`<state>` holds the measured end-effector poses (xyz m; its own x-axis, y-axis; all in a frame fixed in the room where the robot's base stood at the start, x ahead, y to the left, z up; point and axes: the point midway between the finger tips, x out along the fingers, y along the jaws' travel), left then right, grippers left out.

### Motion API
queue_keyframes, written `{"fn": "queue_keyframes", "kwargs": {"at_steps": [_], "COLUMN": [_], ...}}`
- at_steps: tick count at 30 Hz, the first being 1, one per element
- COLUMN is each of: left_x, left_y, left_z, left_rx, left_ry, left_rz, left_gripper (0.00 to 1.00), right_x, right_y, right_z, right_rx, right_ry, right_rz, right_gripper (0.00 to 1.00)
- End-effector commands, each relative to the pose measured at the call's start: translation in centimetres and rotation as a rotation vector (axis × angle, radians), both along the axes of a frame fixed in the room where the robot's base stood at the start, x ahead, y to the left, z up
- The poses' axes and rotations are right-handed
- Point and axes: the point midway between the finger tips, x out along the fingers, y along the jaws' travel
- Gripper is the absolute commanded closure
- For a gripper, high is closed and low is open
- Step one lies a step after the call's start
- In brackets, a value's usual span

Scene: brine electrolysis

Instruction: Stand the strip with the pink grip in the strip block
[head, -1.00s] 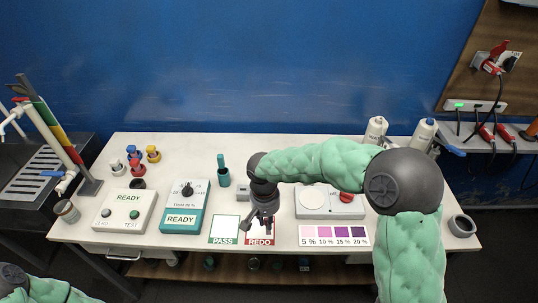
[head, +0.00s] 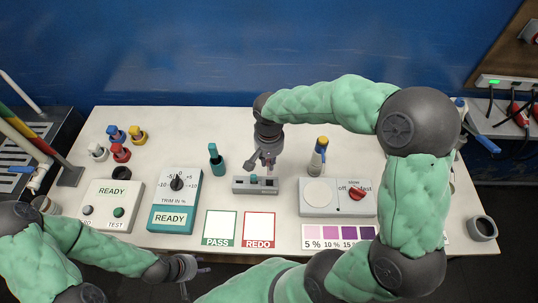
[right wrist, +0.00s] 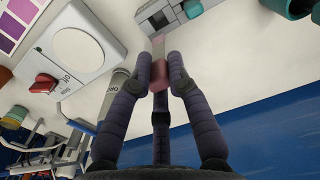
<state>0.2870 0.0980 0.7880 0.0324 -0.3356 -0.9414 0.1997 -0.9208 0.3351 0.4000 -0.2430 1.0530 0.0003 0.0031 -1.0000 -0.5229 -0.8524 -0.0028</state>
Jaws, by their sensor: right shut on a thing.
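My right gripper (head: 264,164) is above the back of the grey strip block (head: 246,187), pointing down. In the right wrist view, the gripper (right wrist: 158,80) is shut on a strip with a pink grip (right wrist: 157,74). The strip's far end points toward the strip block (right wrist: 160,17); I cannot tell whether it touches or enters it. The strip is hard to make out in the head view. A small dark teal piece (head: 254,179) stands in the block. My left gripper (head: 194,270) is low in front of the table; its finger opening is unclear.
A teal holder (head: 216,160) stands left of the block, and a tester with a red knob (head: 310,209) on its right. A yellow-topped bottle (head: 318,157) stands behind the tester. PASS (head: 220,227) and REDO (head: 258,229) cards lie in front.

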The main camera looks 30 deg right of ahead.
Motion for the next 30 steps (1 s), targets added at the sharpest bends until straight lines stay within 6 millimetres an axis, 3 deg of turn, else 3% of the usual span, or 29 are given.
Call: {"fn": "queue_keyframes", "kwargs": {"at_steps": [30], "left_x": [0.0], "left_y": [0.0], "left_z": [-5.1], "left_rx": [0.000], "left_ry": [-0.001], "left_rz": [0.000], "left_gripper": [0.60], "right_x": [0.0], "right_y": [0.0], "right_z": [-6.8], "right_rx": [-0.001], "right_ry": [0.001], "right_rz": [-0.001], "right_gripper": [0.99]}}
